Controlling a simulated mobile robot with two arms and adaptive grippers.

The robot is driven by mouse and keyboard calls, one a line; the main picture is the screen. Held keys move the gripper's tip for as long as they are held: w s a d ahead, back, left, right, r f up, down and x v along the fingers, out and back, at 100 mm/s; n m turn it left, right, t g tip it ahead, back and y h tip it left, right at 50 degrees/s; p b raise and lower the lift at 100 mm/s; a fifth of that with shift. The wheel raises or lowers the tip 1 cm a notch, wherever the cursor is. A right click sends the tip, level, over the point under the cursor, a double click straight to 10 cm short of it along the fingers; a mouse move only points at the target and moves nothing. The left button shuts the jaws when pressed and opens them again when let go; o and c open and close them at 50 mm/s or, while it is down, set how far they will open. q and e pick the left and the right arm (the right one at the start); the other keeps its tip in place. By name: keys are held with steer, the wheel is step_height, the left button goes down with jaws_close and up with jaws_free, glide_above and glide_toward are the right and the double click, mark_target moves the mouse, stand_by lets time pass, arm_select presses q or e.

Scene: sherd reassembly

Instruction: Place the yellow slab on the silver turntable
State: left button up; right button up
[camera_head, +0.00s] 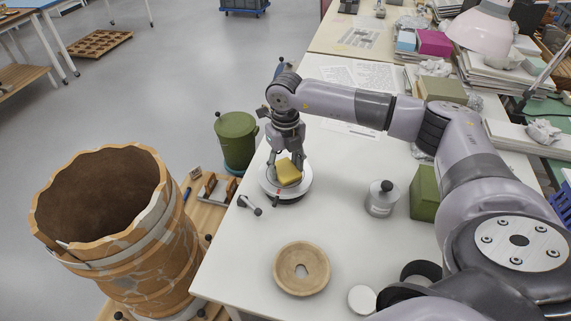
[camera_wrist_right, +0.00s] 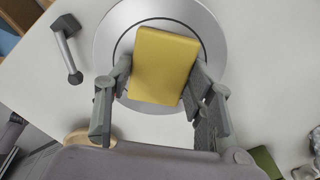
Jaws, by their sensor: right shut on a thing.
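The yellow slab (camera_head: 289,173) is in my right gripper (camera_head: 286,160), over the silver turntable (camera_head: 268,186) near the table's left edge. In the right wrist view the slab (camera_wrist_right: 163,62) lies between the two fingers of my right gripper (camera_wrist_right: 160,84), which is shut on it. The turntable's round plate (camera_wrist_right: 109,42) shows behind the slab, with its rim around it. I cannot tell whether the slab's underside touches the plate. My left gripper is not in view.
A small black-ended tool (camera_head: 250,205) lies left of the turntable. A wooden ring (camera_head: 301,250), a silver knobbed weight (camera_head: 381,202) and a green block (camera_head: 424,194) stand on the white table. A large cracked vessel (camera_head: 165,262) and green bin (camera_head: 237,145) stand beyond its left edge.

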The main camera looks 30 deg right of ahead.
mark_target(285, 169)
steer(key=o, duration=1.2)
steer(key=shift+c, duration=0.2)
step_height(285, 169, up, 12)
steer(key=shift+r+b, duration=0.15)
steer(key=shift+b, duration=0.25)
